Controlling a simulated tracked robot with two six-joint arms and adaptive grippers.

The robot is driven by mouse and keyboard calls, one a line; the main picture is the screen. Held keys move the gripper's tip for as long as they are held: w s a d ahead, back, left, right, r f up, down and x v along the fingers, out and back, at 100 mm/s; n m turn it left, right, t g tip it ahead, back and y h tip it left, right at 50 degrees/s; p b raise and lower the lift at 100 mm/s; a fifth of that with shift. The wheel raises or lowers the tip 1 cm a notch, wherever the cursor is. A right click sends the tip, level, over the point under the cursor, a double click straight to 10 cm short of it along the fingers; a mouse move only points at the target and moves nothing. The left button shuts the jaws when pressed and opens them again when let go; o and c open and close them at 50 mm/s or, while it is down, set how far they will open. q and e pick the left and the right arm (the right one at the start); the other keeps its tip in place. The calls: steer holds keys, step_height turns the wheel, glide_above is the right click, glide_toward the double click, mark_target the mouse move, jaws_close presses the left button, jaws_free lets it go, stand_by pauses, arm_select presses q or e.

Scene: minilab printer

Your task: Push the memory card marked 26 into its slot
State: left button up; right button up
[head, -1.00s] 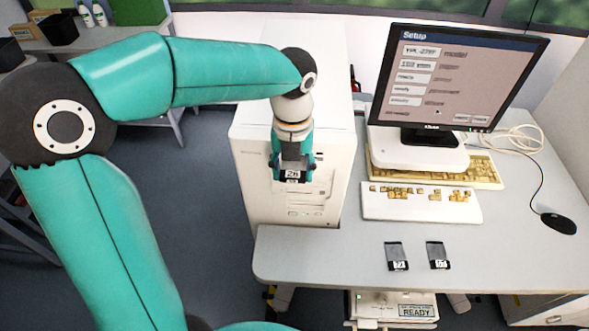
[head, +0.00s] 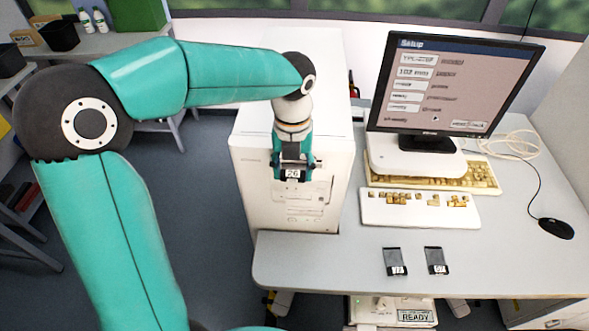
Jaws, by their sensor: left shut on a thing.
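The memory card marked 26 (head: 292,174) is dark with a white label. My left gripper (head: 293,165) is shut on it, in front of the white machine (head: 262,195) on the left of the table. The label faces me and reads 26. The machine's front has slots and lines (head: 305,212) below the card. Whether the card touches a slot cannot be told, as the gripper covers that part. My right gripper is not in view.
Two other dark cards (head: 396,262) (head: 437,261) lie on the table (head: 330,262) near its front edge. A printer reading READY (head: 415,314) is below.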

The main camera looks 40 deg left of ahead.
arm_select(q)
steer(key=shift+w+a, duration=0.3)
steer(key=shift+w, duration=0.15)
steer(key=o, duration=1.2)
steer(key=shift+c, duration=0.2)
step_height(320, 180, up, 12)
